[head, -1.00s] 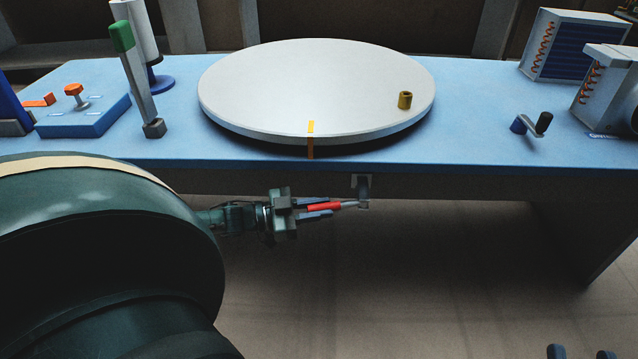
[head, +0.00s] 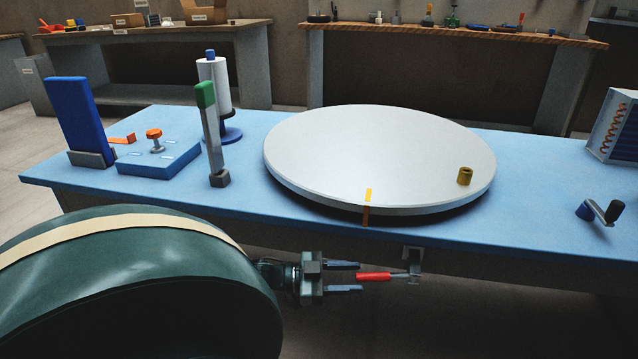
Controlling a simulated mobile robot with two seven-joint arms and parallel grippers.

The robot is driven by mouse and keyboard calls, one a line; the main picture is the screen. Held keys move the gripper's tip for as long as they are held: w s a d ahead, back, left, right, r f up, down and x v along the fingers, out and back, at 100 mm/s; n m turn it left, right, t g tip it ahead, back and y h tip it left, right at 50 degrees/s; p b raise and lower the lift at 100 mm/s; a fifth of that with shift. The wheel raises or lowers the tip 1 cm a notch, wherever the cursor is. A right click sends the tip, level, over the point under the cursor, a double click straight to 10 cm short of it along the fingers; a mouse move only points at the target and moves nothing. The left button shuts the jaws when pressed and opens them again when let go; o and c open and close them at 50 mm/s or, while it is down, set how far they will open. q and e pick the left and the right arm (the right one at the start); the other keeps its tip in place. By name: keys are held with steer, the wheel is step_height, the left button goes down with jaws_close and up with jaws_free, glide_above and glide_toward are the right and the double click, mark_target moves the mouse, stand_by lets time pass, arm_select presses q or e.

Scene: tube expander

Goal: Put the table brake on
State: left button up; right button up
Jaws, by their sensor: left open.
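A lever with a red handle (head: 374,276) and a grey shaft points left from a grey bracket (head: 413,260) under the table's front edge, below the turntable. My left gripper (head: 360,277) is open just left of the red handle. Its fingers lie above and below the handle's near end, with a gap on each side. The white round turntable (head: 380,155) lies on the blue table and has a yellow mark at its front rim. A grey upright lever with a green grip (head: 206,96) stands left of it. Neither lever is labelled as the brake. My right gripper is not in view.
On the blue table (head: 330,232) are a blue box with an orange knob (head: 155,141), a white roll (head: 215,85), a blue upright panel (head: 73,115) and a crank (head: 605,211) at right. A brass cylinder (head: 465,176) sits on the turntable. Workbenches stand behind.

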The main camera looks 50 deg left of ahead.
arm_select(q)
steer(key=p+v, duration=0.1)
steer(key=v, duration=0.8)
steer(key=shift+p, duration=0.35)
steer(key=shift+s, duration=0.1)
